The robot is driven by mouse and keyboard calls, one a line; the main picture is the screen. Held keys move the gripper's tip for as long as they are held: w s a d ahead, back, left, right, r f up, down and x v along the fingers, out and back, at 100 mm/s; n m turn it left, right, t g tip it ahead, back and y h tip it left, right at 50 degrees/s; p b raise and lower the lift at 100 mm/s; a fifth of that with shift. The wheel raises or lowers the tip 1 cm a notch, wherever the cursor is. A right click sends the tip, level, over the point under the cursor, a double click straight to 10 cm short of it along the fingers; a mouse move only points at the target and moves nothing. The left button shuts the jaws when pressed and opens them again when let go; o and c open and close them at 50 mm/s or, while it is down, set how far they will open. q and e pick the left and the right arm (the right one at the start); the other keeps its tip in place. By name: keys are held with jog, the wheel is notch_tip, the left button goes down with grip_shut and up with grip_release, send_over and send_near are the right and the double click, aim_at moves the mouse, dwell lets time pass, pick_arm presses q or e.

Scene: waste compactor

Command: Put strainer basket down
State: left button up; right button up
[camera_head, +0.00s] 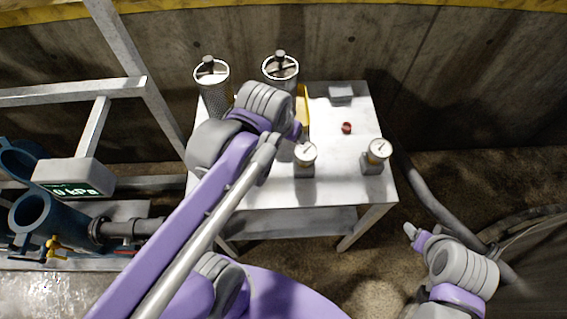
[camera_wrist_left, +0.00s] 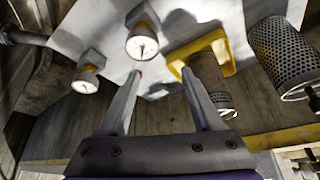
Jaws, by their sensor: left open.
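Two perforated metal strainer baskets with top handles stand upright at the back left of the white table (camera_head: 335,185). The left basket (camera_head: 214,97) also shows in the left wrist view (camera_wrist_left: 280,55). The other basket (camera_head: 280,67) is beside a yellow bracket (camera_head: 303,104); in the left wrist view the bracket (camera_wrist_left: 230,50) appears around or against it, and I cannot tell which. My left gripper (camera_wrist_left: 162,72) is open and empty, with its right finger overlapping the bracket and basket in view. My arm hides its fingers in the head view. My right gripper (camera_head: 411,232) is apart from the table at right.
Two dial gauges (camera_head: 305,155) (camera_head: 377,152) stand toward the table's front. A red cap (camera_head: 347,128) and a grey block (camera_head: 341,94) are at right. Blue pipework (camera_head: 45,220), a pressure display (camera_head: 75,178) and metal rails (camera_head: 120,85) stand left.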

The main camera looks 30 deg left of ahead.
pick_arm(q)
jog(key=s+d+f+t, duration=0.1)
jog(key=s+f, duration=0.4)
jog(key=f, duration=0.1)
jog(key=shift+d+f, duration=0.2)
jog(key=shift+d, duration=0.05)
jog(key=shift+s, duration=0.1)
dwell(0.6)
